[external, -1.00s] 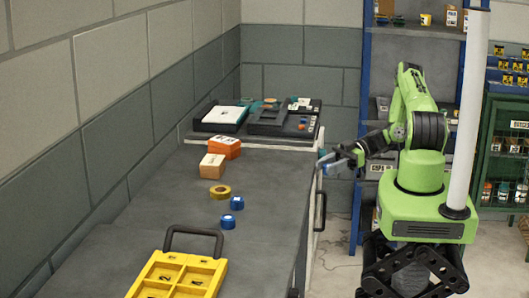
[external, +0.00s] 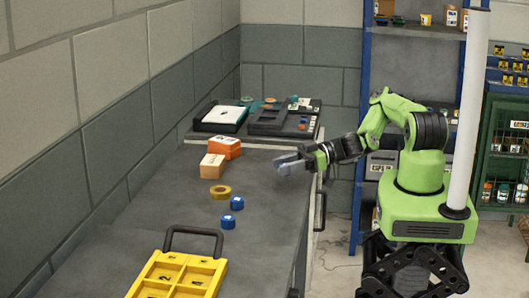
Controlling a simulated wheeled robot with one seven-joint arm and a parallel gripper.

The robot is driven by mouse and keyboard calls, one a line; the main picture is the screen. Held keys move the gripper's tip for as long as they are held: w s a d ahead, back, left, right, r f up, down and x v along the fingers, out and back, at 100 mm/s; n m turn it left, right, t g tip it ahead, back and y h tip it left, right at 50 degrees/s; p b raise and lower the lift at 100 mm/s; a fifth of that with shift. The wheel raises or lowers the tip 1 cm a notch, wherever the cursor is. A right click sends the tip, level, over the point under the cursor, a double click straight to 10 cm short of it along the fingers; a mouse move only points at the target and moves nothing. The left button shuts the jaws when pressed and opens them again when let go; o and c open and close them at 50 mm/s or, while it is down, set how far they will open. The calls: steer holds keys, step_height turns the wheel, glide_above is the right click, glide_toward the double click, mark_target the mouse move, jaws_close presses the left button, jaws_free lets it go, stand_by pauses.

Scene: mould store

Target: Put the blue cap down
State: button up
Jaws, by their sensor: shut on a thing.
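My gripper (external: 286,163) is above the bench (external: 262,215), just inside its right edge, with the arm reaching left. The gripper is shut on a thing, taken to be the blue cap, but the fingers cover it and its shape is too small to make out. Two small blue round items stand on the bench: one (external: 237,203) beside a yellow ring (external: 220,192), the other (external: 228,222) a little nearer. Both are apart from my gripper.
An orange box (external: 226,147) and a tan box (external: 212,166) stand left of my gripper. Grey trays (external: 283,122) are at the bench's far end. A yellow compartment tray (external: 178,276) with a dark handle is at the near end. The bench's right middle is clear.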

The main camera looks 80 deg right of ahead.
mark_target(280, 194)
stand_by(0.3)
steer(key=s+d+f, duration=0.1)
steer(key=s+d+f+n+y, duration=0.1)
steer(key=s+d, duration=0.1)
steer(key=s+d+f+g+y, duration=0.1)
steer(key=d, duration=0.1)
steer(key=shift+s+d+n, duration=0.1)
steer(key=shift+s+n, duration=0.15)
steer(key=shift+n, duration=0.05)
steer(key=s+d+n+g+y, duration=0.1)
steer(key=s+d, duration=0.3)
steer(key=s, duration=0.3)
steer(key=shift+s+d+f+n+g+y, duration=0.15)
steer(key=shift+d+f+n+g+y, duration=0.15)
steer(key=shift+g, duration=0.1)
steer(key=r+x, duration=0.1)
steer(key=x, duration=0.5)
steer(key=r+x, duration=0.1)
steer(key=x, duration=0.5)
steer(key=r+p+x, duration=0.1)
steer(key=x, duration=0.5)
steer(key=shift+a, duration=0.25)
steer(key=shift+d+f+b, duration=0.1)
steer(key=shift+f+b, duration=0.25)
steer(key=shift+f, duration=0.25)
